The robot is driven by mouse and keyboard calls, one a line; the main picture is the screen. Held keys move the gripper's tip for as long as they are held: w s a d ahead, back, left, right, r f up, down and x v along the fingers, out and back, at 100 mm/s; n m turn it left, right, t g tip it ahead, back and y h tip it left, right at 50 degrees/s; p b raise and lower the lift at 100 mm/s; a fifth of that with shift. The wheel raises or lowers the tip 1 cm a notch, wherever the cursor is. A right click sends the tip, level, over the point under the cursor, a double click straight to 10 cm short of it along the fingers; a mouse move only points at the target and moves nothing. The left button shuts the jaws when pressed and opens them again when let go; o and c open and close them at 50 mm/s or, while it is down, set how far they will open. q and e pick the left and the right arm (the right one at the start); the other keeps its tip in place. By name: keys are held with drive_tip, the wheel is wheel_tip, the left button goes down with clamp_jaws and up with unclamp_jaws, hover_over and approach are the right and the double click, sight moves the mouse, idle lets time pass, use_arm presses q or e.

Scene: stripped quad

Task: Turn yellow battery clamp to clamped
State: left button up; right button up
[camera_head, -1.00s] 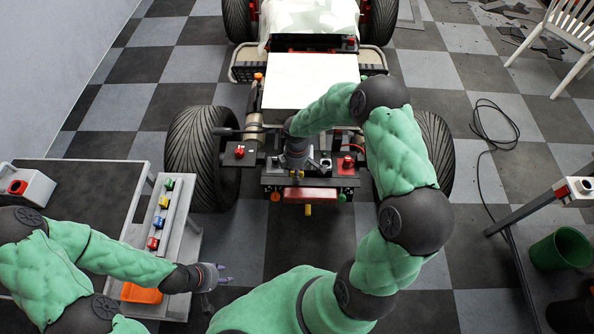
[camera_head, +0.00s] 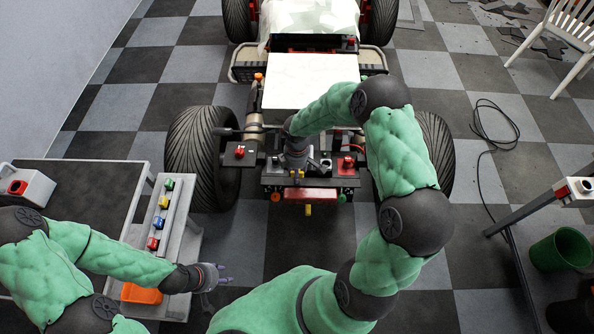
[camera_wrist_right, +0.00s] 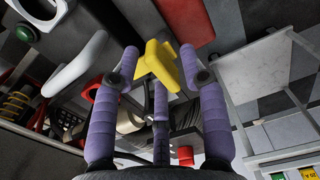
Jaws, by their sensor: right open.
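The yellow battery clamp is a small T-shaped handle (camera_wrist_right: 160,65) in the right wrist view. It stands between the spread purple fingers of my right gripper (camera_wrist_right: 160,80), with gaps still visible around it. In the head view my right gripper (camera_head: 297,171) points down at the front of the stripped quad (camera_head: 308,181) and mostly hides the clamp. My left gripper (camera_head: 222,279) is open and empty, beside the bench at the lower left.
A red block (camera_head: 311,194) and another yellow piece (camera_head: 308,210) are at the quad's front. A rack with coloured blocks (camera_head: 159,223) and an orange tray (camera_head: 141,293) are at left. A green bin (camera_head: 560,249) stands at right. Floor in front is clear.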

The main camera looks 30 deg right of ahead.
wheel_tip(320, 180, up, 12)
drive_tip(key=shift+f, duration=0.15)
idle(0.7)
drive_tip(key=s+a+f+m+y, duration=0.2)
drive_tip(key=s+a+f+m, duration=0.1)
drive_tip(key=a+f, duration=0.35)
drive_tip(key=s+a+f+m+y, duration=0.1)
drive_tip(key=s+a+f+m, duration=0.2)
drive_tip(key=a+f, duration=0.35)
drive_tip(key=s+a+f+m+y, duration=0.1)
drive_tip(key=s+a+f+m, duration=0.4)
drive_tip(key=s, duration=0.6)
wheel_tip(320, 180, down, 2)
drive_tip(key=m, duration=0.3)
drive_tip(key=shift+s+a+f, duration=0.15)
drive_tip(key=shift+s+f, duration=0.05)
drive_tip(key=shift+f, duration=0.05)
drive_tip(key=shift+c, duration=0.5)
